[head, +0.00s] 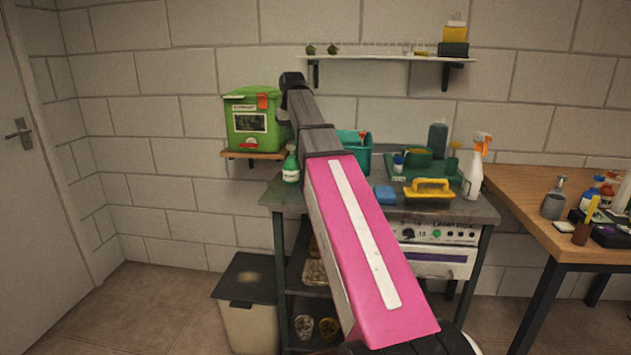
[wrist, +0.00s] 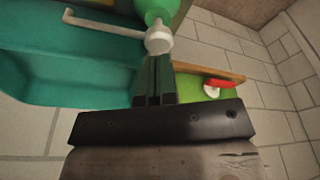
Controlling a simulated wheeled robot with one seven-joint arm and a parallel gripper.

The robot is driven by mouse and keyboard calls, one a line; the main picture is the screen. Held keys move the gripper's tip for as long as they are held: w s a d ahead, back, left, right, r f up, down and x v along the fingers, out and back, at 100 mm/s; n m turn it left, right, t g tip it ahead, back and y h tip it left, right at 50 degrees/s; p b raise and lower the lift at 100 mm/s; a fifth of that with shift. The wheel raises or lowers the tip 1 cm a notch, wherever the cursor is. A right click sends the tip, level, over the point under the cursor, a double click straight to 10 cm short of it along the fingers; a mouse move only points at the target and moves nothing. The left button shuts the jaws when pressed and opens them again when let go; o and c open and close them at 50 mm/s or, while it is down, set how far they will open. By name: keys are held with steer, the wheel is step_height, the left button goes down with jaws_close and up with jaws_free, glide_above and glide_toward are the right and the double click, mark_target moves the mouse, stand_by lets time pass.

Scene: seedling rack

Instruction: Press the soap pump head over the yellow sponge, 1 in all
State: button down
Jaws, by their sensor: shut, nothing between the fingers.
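A green soap bottle (head: 291,170) with a white label stands on the left of the grey worktop in the head view. In the wrist view, which looks upside down, the bottle (wrist: 157,8) is at the top edge with its white pump head (wrist: 159,40) towards my gripper. A white spout (wrist: 100,24) runs left from it. My gripper (wrist: 154,88) is shut and empty, its tips close to the pump head; I cannot tell whether they touch. A yellow patch (wrist: 97,2) at the top edge may be the sponge, mostly cut off. The head view hides my gripper.
A teal bin (wrist: 60,65) is beside the pump; it also shows in the head view (head: 362,158). A green box (head: 252,120) sits on a wooden shelf to the left. A blue sponge (head: 385,195), a yellow-handled float (head: 429,188) and a spray bottle (head: 473,172) stand to the right.

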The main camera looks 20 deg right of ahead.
steer(key=shift+f, duration=0.7)
steer(key=shift+f, duration=0.9)
steer(key=shift+r, duration=1.75)
